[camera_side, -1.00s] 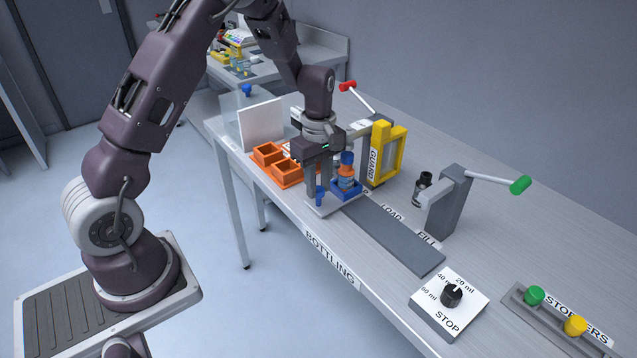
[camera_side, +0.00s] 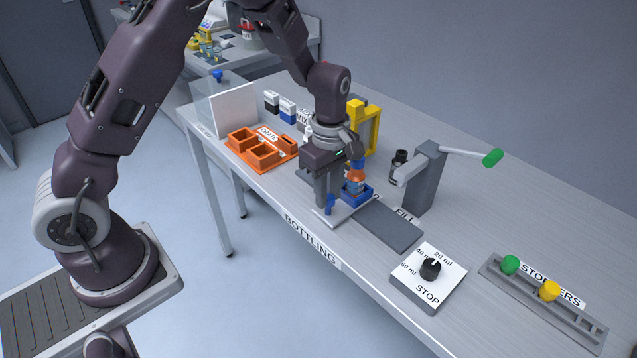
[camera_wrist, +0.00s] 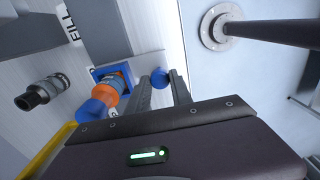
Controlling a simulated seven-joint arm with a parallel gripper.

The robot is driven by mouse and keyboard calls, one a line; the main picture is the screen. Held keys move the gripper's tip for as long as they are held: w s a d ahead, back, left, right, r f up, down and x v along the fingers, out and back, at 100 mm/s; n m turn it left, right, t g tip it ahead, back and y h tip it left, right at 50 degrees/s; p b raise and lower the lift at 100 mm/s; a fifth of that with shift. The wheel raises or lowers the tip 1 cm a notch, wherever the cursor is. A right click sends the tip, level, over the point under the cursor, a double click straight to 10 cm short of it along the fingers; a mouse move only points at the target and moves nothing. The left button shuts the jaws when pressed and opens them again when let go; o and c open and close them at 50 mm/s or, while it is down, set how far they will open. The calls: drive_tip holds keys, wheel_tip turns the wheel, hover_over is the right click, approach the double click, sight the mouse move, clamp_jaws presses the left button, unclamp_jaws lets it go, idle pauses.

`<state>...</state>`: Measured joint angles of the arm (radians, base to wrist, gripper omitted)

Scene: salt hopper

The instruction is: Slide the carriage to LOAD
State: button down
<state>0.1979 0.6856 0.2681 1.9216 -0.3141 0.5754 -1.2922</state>
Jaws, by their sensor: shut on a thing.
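The carriage (camera_side: 344,214) is a light plate on the dark grey track (camera_side: 388,226). It bears a blue holder (camera_side: 361,197) and a blue knob (camera_side: 330,204) on its near side. An orange bottle with a blue top (camera_side: 355,176) stands upright in the holder; it also shows in the wrist view (camera_wrist: 113,83). My gripper (camera_side: 328,196) is shut on the knob, which shows between the fingertips in the wrist view (camera_wrist: 160,78). The FILL label (camera_side: 405,215) is readable to the right of the carriage. The LOAD label is mostly hidden behind the holder.
A grey post with a green-handled lever (camera_side: 425,180) stands right of the carriage, a dark bottle (camera_side: 398,165) behind it. The yellow guard (camera_side: 366,130) is behind my gripper. An orange crate (camera_side: 262,153) is left. The STOP dial (camera_side: 430,270) lies beyond the track's right end.

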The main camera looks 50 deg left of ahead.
drive_tip(key=shift+w+d+r, duration=0.1)
drive_tip(key=c, duration=1.1)
unclamp_jaws()
drive_tip(key=shift+c, duration=0.2)
wheel_tip(320, 180, up, 6)
drive_tip(key=shift+r, duration=0.1)
drive_tip(key=shift+s+r, duration=0.2)
drive_tip(key=shift+r, duration=0.5)
drive_tip(key=s+r+m+t+h, duration=0.1)
drive_tip(key=s+r+m+t, duration=0.2)
drive_tip(key=s+r+m, duration=0.9)
drive_tip(key=s+r+m+t+y, duration=0.1)
drive_tip(key=s+m, duration=0.5)
drive_tip(key=s, duration=0.6)
drive_tip(key=shift+s+a+r+t, duration=0.25)
drive_tip(key=shift+r+t, duration=0.45)
drive_tip(key=shift+t, duration=0.1)
